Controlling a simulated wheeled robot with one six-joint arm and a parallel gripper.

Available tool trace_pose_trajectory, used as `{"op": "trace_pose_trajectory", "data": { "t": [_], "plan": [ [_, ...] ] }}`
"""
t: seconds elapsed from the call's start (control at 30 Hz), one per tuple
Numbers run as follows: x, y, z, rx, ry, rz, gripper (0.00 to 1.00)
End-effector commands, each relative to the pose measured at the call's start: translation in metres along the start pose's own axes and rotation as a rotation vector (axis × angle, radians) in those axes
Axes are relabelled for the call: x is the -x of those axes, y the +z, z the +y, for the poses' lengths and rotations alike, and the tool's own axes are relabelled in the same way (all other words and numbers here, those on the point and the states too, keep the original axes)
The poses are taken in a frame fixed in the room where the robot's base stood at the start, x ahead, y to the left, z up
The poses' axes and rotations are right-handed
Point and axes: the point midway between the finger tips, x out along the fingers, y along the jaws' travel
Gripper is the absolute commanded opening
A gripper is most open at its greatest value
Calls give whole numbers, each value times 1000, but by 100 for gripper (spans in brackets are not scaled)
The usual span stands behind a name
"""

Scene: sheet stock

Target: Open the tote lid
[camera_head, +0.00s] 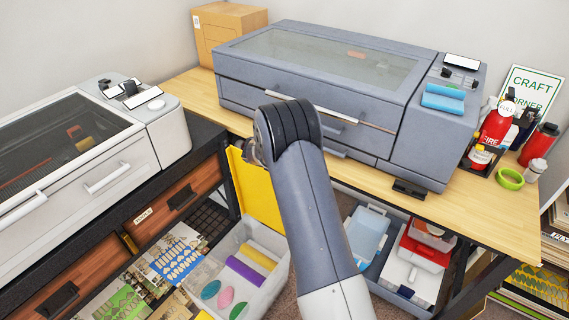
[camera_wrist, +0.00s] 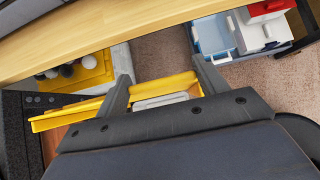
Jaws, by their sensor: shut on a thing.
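The tote (camera_head: 265,296) is a pale grey open bin on the floor in the head view, with coloured rolls and egg-like shapes inside. Its yellow lid (camera_head: 260,195) stands raised, nearly upright, at the tote's far side. My gripper (camera_head: 250,152) is at the lid's upper edge, mostly hidden by my own wrist. In the wrist view, the fingers of my gripper (camera_wrist: 164,72) are on either side of the yellow lid (camera_wrist: 165,85) and a pale grey piece on it. The jaws are shut on the lid; the exact contact is partly hidden.
A wooden bench (camera_head: 510,217) with a large grey machine (camera_head: 300,85) stands behind and right of my arm. A dark table (camera_head: 205,130) with a white machine (camera_head: 150,155) is at left. A blue bin (camera_head: 368,235) and red-topped box (camera_head: 425,250) sit under the bench.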

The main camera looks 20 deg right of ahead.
Motion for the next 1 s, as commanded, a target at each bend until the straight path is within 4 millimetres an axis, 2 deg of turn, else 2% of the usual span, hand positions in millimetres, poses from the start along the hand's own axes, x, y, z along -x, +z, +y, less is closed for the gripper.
{"op": "trace_pose_trajectory", "data": {
  "t": [0.07,0.1,0.33,0.67,0.77,1.0],
  "plan": [
    [0,0,0,0,0,-1,27],
    [0,0,0,0,0,-1,71],
    [0,0,0,0,0,0,90],
    [5,0,0,0,1,-1,90],
    [16,0,1,1,2,-2,90],
    [59,-1,1,1,3,-1,90]
  ]
}}
